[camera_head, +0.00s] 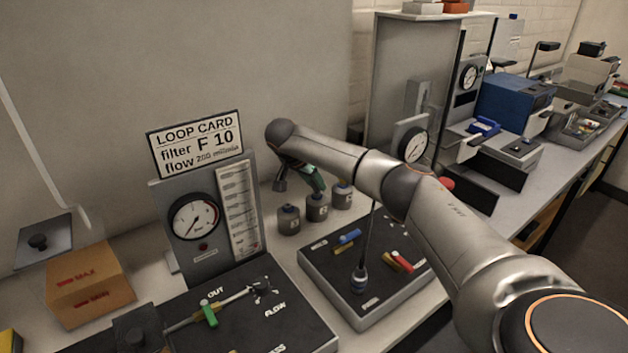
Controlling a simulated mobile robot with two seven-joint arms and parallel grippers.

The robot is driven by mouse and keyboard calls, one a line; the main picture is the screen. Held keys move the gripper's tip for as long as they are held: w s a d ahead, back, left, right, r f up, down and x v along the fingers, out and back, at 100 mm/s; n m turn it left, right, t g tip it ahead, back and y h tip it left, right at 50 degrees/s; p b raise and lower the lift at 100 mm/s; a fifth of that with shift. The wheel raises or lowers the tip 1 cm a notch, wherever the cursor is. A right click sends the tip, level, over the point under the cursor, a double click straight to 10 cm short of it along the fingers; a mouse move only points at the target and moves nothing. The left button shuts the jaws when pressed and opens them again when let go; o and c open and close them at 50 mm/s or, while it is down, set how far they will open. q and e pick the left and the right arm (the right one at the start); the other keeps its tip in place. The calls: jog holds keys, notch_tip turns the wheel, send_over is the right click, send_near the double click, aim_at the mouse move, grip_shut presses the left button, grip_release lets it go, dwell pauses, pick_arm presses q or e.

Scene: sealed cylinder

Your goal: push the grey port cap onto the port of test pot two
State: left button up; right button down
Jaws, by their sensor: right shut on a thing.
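Three small grey test pots stand in a slanting row on the bench behind the base plate: a near-left pot (288,221), a middle pot (317,209) and a far-right pot (343,196). Their labels are too small to read surely, so I cannot tell which is pot two. My right gripper (316,187) points down at the top of the middle pot. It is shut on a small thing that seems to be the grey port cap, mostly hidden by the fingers. I cannot tell whether the cap touches a port. My left gripper is not in view.
A plate with blue and red handles and an upright probe (359,281) stands in front of the pots. A gauge panel (207,220) with a loop card (196,142) stands left. A cardboard box (90,284) lies farther left. A tall grey cabinet (412,70) stands behind my right arm.

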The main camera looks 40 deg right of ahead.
jog(key=shift+f, duration=0.55)
jog(key=shift+c, duration=2.4)
grip_release()
notch_tip(320, 180, up, 4)
jog(key=shift+s+a+f+b, duration=0.1)
jog(key=shift+a+f+b, duration=0.05)
jog(key=shift+b, duration=0.2)
jog(key=s+a+r, duration=0.8)
jog(key=s+r, duration=0.1)
jog(key=s, duration=0.1)
jog(key=shift+s+a+r, duration=0.15)
jog(key=shift+s+a, duration=0.15)
